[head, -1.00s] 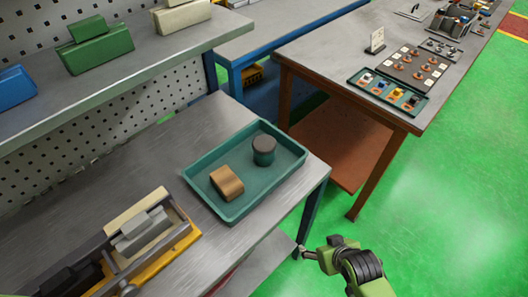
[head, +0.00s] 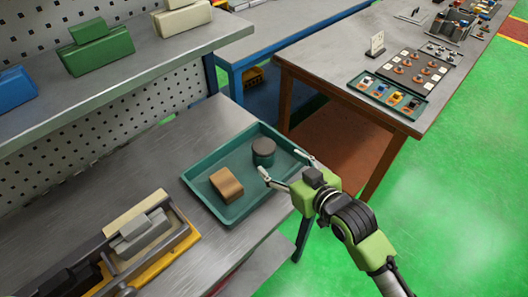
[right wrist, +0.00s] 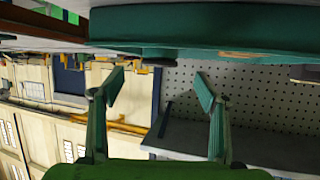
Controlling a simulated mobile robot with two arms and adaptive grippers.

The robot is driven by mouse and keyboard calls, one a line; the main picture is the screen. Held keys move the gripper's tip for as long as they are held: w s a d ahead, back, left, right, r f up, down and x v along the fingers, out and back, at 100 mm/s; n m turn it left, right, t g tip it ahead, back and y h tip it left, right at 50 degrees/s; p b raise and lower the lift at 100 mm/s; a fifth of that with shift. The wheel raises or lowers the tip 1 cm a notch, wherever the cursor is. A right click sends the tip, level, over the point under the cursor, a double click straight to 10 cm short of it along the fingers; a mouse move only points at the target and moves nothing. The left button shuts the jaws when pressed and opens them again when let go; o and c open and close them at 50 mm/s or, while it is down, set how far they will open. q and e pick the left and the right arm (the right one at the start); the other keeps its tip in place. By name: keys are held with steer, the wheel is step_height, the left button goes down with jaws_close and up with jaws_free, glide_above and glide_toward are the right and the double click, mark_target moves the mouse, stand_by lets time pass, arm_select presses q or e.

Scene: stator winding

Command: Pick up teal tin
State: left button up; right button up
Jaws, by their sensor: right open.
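The teal tin (head: 263,153), with a dark top, stands upright in the teal tray (head: 228,216), toward the tray's far right part. My right gripper (head: 284,165) is open and empty beside the tin, at its right, over the tray's right rim. Its two fingers point toward the tin, and I see no clear contact. In the right wrist view the open fingers (right wrist: 160,82) frame the space below the tin, whose low edge (right wrist: 160,52) shows by the tray wall (right wrist: 200,25). My left gripper is not in view.
A copper-brown block (head: 226,185) lies in the tray, left of the tin. A wooden-edged fixture (head: 150,240) stands at front left. A shelf (head: 150,60) with green, blue and cream blocks runs above at left. Another table (head: 320,60) with parts trays stands at back right.

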mark_target(270, 155)
steer(key=x, duration=0.5)
steer(key=shift+w+a+p, duration=0.25)
steer(key=shift+w+p, duration=0.15)
steer(key=shift+p+x, duration=0.45)
steer(key=shift+x, duration=1.75)
steer(key=c, duration=1.5)
